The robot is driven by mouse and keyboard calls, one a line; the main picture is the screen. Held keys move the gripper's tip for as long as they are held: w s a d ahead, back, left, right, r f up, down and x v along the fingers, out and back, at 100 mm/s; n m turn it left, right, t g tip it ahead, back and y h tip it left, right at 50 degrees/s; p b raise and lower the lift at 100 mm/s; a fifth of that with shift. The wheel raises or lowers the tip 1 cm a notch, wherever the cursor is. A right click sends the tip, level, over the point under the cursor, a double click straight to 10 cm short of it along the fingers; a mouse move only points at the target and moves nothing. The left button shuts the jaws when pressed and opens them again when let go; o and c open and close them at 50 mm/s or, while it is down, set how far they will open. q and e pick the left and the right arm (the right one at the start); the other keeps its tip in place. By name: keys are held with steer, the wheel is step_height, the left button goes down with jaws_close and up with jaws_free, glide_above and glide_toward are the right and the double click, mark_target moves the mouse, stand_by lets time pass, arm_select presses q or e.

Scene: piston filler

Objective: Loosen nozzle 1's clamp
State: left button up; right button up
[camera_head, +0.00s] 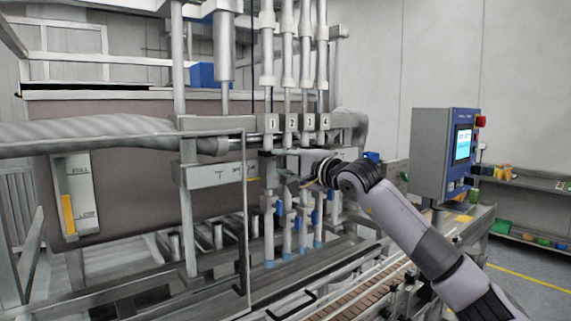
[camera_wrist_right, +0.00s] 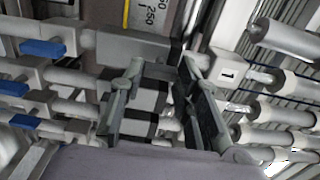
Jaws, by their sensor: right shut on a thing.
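The label plate of nozzle 1 (camera_head: 271,123) is the leftmost in the numbered row. It also shows in the right wrist view (camera_wrist_right: 229,73). Nozzle 1's clamp (camera_head: 267,165) is a dark grey block on the tube below that plate. In the right wrist view the clamp (camera_wrist_right: 135,46) lies just beyond my fingertips. My right gripper (camera_head: 283,163) reaches in from the right at clamp height. In the wrist view the right gripper (camera_wrist_right: 162,72) has its two fingers on either side of a part at the clamp, which they mostly hide. My left gripper is out of view.
Nozzle tubes with blue parts (camera_head: 303,215) hang close beside and below my right gripper. A conveyor (camera_head: 365,290) runs below. A blue control panel (camera_head: 445,155) with a screen stands at right. A thick grey hose (camera_head: 90,135) crosses the left.

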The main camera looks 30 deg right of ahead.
steer(key=shift+f, duration=0.1)
stand_by(0.4)
steer(key=o, duration=1.2)
steer(key=shift+c, duration=0.2)
steer(key=s, duration=1.2)
steer(key=shift+d, duration=0.45)
